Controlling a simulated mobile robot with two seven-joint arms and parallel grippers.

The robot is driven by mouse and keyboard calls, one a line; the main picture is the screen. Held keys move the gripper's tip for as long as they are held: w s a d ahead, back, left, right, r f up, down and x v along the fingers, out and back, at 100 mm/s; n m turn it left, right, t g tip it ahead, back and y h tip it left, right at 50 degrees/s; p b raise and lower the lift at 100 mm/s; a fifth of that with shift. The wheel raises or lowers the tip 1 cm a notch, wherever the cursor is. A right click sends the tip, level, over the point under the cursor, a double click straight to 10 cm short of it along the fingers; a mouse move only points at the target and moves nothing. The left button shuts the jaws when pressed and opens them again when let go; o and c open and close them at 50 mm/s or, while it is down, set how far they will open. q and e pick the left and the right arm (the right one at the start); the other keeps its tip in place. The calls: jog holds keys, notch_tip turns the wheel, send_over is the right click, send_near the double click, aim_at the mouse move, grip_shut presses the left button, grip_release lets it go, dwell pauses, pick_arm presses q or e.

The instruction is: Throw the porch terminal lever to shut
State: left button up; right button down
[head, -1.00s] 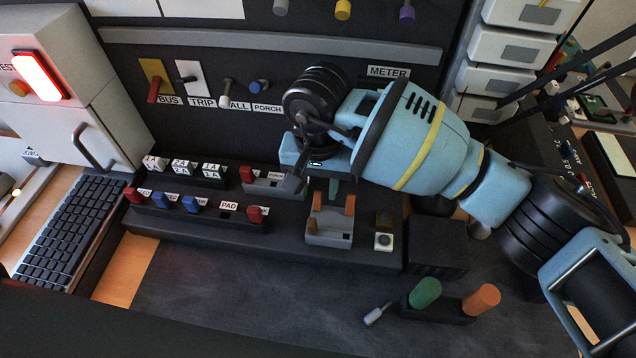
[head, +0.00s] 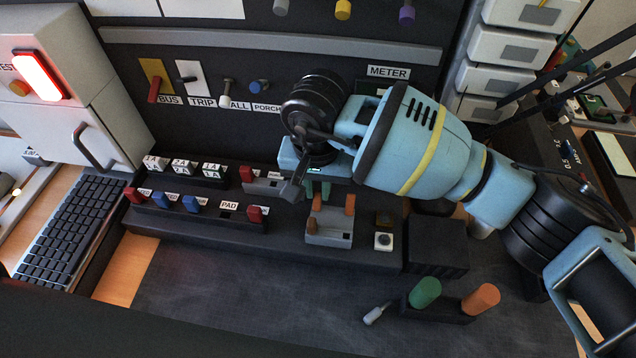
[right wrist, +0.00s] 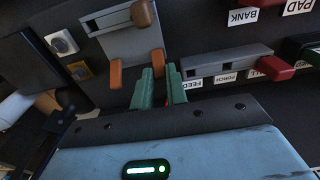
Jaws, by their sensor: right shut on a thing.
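The grey terminal block (right wrist: 232,66) bears FEED, PORCH and a partly legible third label in the right wrist view. A red lever (right wrist: 280,67) stands out at its right end there. The block also shows in the head view (head: 268,186), its right part hidden behind my right gripper. My right gripper (right wrist: 162,72) has its green fingers closed down at the block's FEED end; a sliver of a red lever (right wrist: 171,70) shows against one finger. In the head view the right gripper (head: 319,189) points down. The grip itself is mostly hidden. My left gripper is not in view.
A grey unit with orange and brown levers (head: 330,238) stands close to my right fingers. A row of red and blue levers (head: 190,204) lies in front of the block. Green (head: 425,292) and orange (head: 481,298) handles stand at the front right. The dark mat is mostly clear.

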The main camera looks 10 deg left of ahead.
aim_at(317, 201)
jog(key=s+t, duration=0.1)
jog(key=t, duration=0.2)
jog(key=shift+s+r, duration=0.1)
jog(key=shift+s, duration=0.25)
jog(key=shift+s+t+b, duration=0.35)
jog(key=shift+t+b, duration=0.05)
jog(key=shift+t, duration=0.45)
jog(key=shift+s+t+b, duration=0.35)
jog(key=shift+t+b, duration=0.05)
jog(key=shift+t, duration=0.45)
jog(key=c, duration=1.4)
grip_release()
jog(key=v, duration=0.7)
jog(key=shift+s+r, duration=0.25)
jog(key=shift+s, duration=0.05)
